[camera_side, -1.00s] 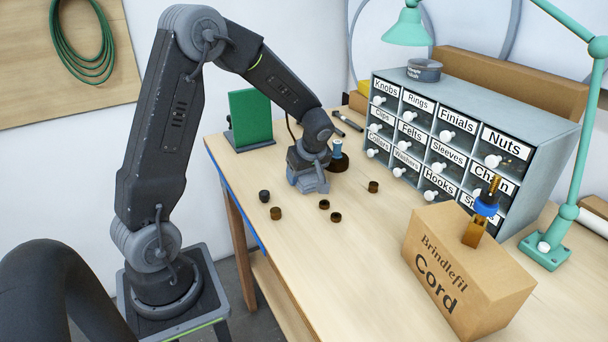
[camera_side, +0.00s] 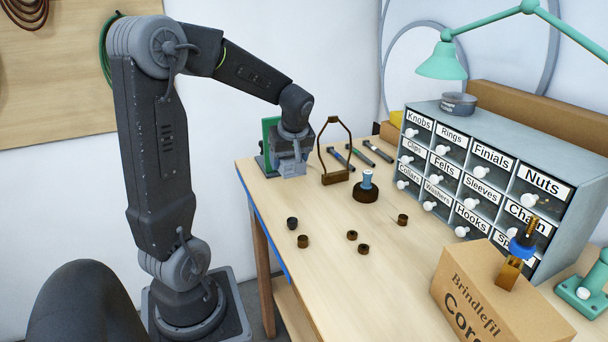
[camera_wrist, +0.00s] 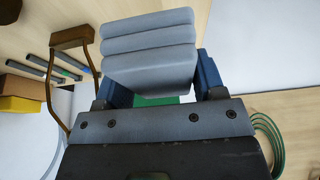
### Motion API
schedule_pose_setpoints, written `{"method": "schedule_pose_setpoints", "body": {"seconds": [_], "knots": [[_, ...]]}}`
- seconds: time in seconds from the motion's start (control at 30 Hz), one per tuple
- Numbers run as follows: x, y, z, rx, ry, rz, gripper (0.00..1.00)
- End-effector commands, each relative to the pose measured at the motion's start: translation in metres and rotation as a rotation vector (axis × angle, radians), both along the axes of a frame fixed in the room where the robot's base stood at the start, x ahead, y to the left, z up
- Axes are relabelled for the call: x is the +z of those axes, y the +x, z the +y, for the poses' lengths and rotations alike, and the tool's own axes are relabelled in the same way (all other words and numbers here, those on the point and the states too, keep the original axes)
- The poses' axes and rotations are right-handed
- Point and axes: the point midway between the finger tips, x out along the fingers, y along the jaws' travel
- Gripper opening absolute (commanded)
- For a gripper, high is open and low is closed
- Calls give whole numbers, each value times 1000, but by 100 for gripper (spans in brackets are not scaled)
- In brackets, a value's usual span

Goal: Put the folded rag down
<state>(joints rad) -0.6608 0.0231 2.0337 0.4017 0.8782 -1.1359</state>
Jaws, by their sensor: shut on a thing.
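The folded rag (camera_wrist: 150,52) is a grey-blue stack of soft layers between the blue fingers of my gripper (camera_wrist: 160,85) in the wrist view. In the side view my gripper (camera_side: 291,160) is over the far left end of the bench, in front of the upright green panel (camera_side: 267,140). The rag (camera_side: 292,171) shows there only as a small grey patch below the gripper. I cannot tell whether it touches the bench top (camera_side: 330,215).
A bronze wire loop on a block (camera_side: 335,177) stands just right of my gripper. Several pens (camera_side: 355,156) lie behind it.

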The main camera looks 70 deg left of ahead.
Motion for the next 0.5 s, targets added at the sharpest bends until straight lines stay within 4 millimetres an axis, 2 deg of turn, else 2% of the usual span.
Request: {"method": "schedule_pose_setpoints", "body": {"seconds": [0.3,0.5], "knots": [[2,-54,59,10,-6,-1,40],[2,-80,82,5,0,-1,40]]}}
